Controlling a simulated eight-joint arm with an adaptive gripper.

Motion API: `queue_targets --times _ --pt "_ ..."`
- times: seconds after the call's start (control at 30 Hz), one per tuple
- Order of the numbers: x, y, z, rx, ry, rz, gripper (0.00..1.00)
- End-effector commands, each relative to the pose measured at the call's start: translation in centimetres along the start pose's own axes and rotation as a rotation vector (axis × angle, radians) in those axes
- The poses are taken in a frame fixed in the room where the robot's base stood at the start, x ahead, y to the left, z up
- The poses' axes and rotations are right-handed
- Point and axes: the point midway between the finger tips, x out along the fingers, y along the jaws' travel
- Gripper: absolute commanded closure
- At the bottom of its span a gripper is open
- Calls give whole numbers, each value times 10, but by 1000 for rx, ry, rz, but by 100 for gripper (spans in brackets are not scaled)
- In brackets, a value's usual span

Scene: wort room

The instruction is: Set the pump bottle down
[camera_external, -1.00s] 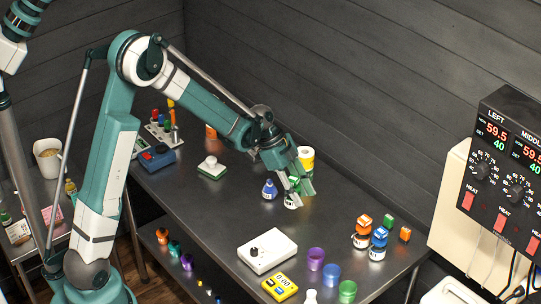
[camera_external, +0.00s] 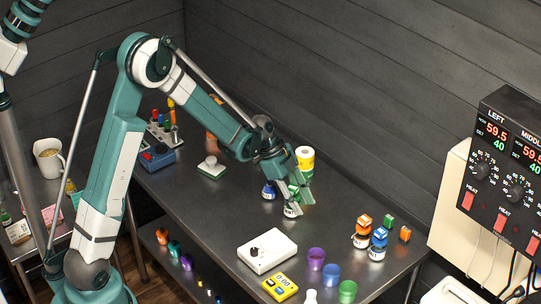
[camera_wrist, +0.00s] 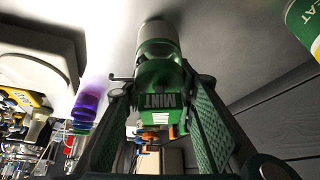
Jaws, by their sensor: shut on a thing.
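The pump bottle (camera_wrist: 158,72) is green with a MINT label and a pale lower part. In the wrist view it sits between the two fingers of my gripper (camera_wrist: 157,92), which is shut on it. In the external view my gripper (camera_external: 301,194) points down at the table, and the bottle's pale base (camera_external: 291,211) shows below the fingers. The bottle looks about upright, with its base at or very near the table (camera_external: 330,217). I cannot tell whether it touches. The fingers hide most of its upper part in the external view.
A blue bottle (camera_external: 268,192) stands just left of my gripper. A yellow-and-green can (camera_external: 305,155) stands close behind. Orange- and blue-topped containers (camera_external: 379,239) stand to the right. A white box (camera_external: 266,251) and a purple cup (camera_external: 316,258) are nearer the front. Bare table lies between.

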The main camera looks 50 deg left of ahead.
Motion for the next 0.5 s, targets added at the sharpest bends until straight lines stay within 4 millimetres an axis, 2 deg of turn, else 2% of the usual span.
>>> queue_targets --times 0.37,0.4,0.5 --pt "2 0 1 0 0 0 94" --pt "3 0 2 0 0 0 70" --pt "2 0 1 0 0 0 57"
